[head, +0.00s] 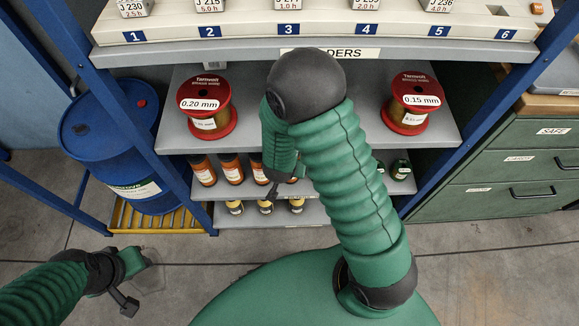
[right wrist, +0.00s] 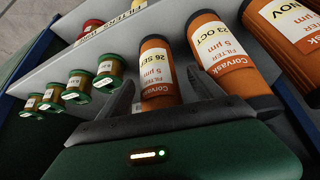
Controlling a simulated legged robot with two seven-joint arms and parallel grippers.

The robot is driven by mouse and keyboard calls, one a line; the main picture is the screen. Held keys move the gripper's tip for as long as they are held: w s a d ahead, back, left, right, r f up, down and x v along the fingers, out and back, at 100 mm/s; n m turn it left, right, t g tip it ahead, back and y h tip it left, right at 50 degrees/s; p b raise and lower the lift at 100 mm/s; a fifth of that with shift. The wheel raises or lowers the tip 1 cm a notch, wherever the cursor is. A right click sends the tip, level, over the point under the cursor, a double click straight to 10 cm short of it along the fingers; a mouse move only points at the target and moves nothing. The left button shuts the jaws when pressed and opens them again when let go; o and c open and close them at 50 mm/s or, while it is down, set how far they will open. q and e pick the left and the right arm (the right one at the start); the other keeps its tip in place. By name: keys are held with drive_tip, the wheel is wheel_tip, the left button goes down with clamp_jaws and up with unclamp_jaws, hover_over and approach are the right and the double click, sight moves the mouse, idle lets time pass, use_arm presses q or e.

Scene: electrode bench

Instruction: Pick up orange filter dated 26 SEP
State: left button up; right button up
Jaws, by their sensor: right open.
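In the right wrist view the orange filter dated 26 SEP (right wrist: 156,72) stands on a light shelf, its printed label toward me. My right gripper (right wrist: 160,82) is open, with one dark finger on each side of this filter; I cannot tell whether they touch it. In the head view my right gripper (head: 272,188) is partly hidden by my arm, in front of the middle shelf. Orange filters (head: 231,168) show there, but their dates are too small to read. My left gripper (head: 128,285) is low at the left, over the floor; its jaws are unclear.
Close beside the filter stands another, dated 23 OCT (right wrist: 222,52), then a NOV filter (right wrist: 288,28). Small green-ended containers (right wrist: 78,85) stand left with a gap. Above are red spools (head: 206,105) on a shelf. A blue drum (head: 115,140) and blue rack posts flank the left.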

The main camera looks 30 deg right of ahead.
drive_tip(key=shift+w+d+f, duration=0.15)
drive_tip(key=shift+w+f, duration=0.05)
drive_tip(key=shift+f, duration=0.45)
drive_tip(key=shift+d+r, duration=0.1)
drive_tip(key=shift+d, duration=0.3)
drive_tip(key=c, duration=0.4)
drive_tip(key=shift+a, duration=0.25)
drive_tip(key=c, duration=1)
drive_tip(key=shift+d, duration=0.1)
clamp_jaws()
